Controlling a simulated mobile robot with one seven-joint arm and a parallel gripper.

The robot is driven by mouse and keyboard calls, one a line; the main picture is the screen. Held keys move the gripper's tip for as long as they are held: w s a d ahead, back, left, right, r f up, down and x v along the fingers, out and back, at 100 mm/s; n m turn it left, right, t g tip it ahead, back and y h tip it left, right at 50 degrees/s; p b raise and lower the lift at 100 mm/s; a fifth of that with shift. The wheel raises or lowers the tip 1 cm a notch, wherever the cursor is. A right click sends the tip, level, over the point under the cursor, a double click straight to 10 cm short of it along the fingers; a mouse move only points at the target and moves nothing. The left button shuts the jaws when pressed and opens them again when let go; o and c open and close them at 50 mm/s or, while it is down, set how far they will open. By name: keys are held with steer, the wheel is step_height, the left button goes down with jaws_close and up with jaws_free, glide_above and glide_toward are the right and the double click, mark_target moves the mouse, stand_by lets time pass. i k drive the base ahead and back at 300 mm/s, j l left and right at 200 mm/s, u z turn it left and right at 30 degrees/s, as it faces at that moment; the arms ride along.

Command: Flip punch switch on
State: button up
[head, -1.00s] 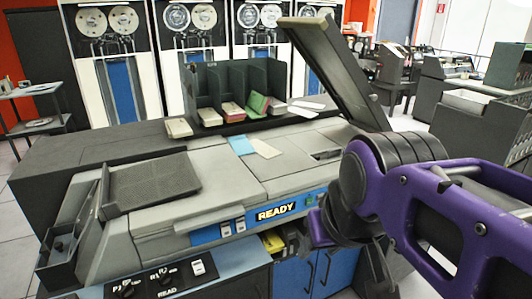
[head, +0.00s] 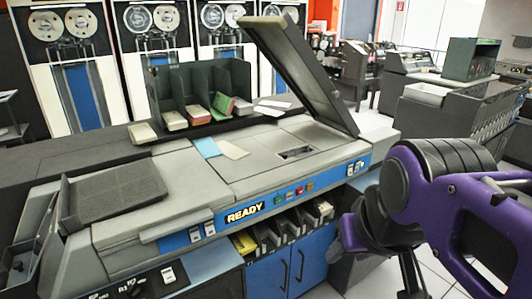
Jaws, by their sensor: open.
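A grey and blue card machine (head: 255,165) has a blue front strip with a lit READY sign (head: 245,213). White rocker switches (head: 202,232) sit left of that sign. Another pair of white switches (head: 355,167) sits at the right end of the strip. A lower panel at the bottom left has dark knobs and a white switch (head: 168,274). I cannot read which switch is for punch, or their positions. My gripper (head: 375,258) hangs open and empty right of the blue cabinet doors, below the right-end switches and apart from them. Its fingers are partly hidden by my arm.
A raised dark lid (head: 300,75) slants over the machine's right end. Card stacks (head: 225,105) stand in a dark rack behind. Small trays (head: 285,228) sit under the strip, above blue doors (head: 270,272). Floor shows at the lower right.

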mark_target(195, 233)
steer(key=u, duration=0.95)
steer(key=i+l+z, duration=0.3)
steer(key=i+l, duration=0.15)
steer(key=l, duration=0.15)
steer(key=k+l+z, duration=0.1)
steer(key=k, duration=0.2)
steer(key=k+l+z, duration=0.1)
steer(key=k, duration=0.2)
steer(key=i+u, duration=0.1)
steer(key=i, duration=0.65)
